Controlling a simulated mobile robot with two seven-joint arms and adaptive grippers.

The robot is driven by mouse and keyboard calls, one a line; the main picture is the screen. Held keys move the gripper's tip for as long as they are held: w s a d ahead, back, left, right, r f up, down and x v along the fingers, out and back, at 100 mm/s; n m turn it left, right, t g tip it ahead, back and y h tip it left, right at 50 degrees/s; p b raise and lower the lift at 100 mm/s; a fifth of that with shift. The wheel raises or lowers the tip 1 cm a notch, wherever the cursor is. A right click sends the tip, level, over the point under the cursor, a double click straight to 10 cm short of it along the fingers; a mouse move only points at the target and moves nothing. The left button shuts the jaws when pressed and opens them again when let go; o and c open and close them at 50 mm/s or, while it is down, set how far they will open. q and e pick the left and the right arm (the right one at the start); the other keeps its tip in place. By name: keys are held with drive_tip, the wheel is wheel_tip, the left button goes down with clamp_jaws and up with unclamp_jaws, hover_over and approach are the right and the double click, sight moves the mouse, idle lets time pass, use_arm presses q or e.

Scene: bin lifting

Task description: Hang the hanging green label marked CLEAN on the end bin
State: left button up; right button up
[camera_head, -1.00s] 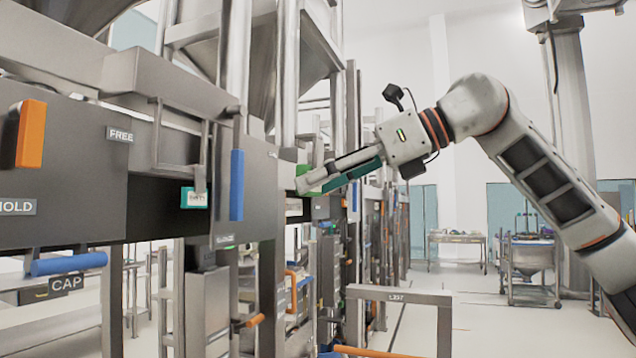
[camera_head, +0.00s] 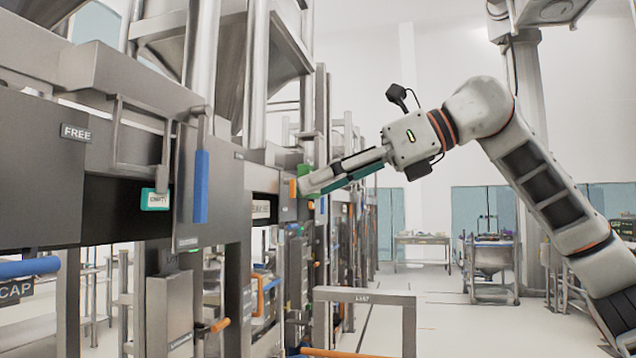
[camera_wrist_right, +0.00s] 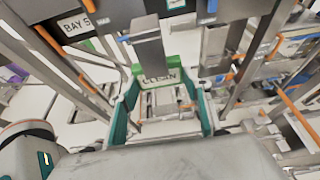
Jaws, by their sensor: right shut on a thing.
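The green label marked CLEAN (camera_wrist_right: 161,76) is between the fingertips of my right gripper (camera_wrist_right: 163,88) in the right wrist view. The gripper is shut on it. In the head view, my right gripper (camera_head: 312,184) reaches left to the row of steel bins, with a bit of the green label (camera_head: 306,176) showing at its tips. A grey metal bar (camera_wrist_right: 148,42) stands just above the label in the wrist view; I cannot tell whether they touch. I cannot tell which bin front is the end bin. My left gripper is not in view.
Steel frames and posts (camera_head: 234,270) crowd the left. A smaller green sign (camera_head: 155,200) hangs on a nearer bin beside a blue handle (camera_head: 201,187). A plate reads FREE (camera_head: 75,132). A low frame (camera_head: 365,298) stands in front.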

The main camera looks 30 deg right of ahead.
drive_tip(key=s+d, duration=0.8)
drive_tip(key=d, duration=0.1)
idle(0.8)
idle(0.5)
drive_tip(key=w+a+f+n+g+y, duration=0.1)
drive_tip(key=w+a+f, duration=0.25)
drive_tip(key=f, duration=0.55)
drive_tip(key=w+a+f+n+g+y, duration=0.1)
drive_tip(key=w+a+f, duration=0.3)
drive_tip(key=f, duration=0.6)
drive_tip(key=w+a+f+n+g, duration=0.1)
drive_tip(key=w+a+f+n, duration=0.1)
drive_tip(key=a+f, duration=0.5)
drive_tip(key=s+d+f+m+t, duration=0.1)
drive_tip(key=s+d+f, duration=0.1)
drive_tip(key=f, duration=1.1)
drive_tip(key=s+d+f+m+t+h, duration=0.1)
drive_tip(key=s+d+f, duration=0.2)
drive_tip(key=f, duration=1.1)
drive_tip(key=shift+s+m, duration=0.4)
drive_tip(key=shift+s, duration=0.35)
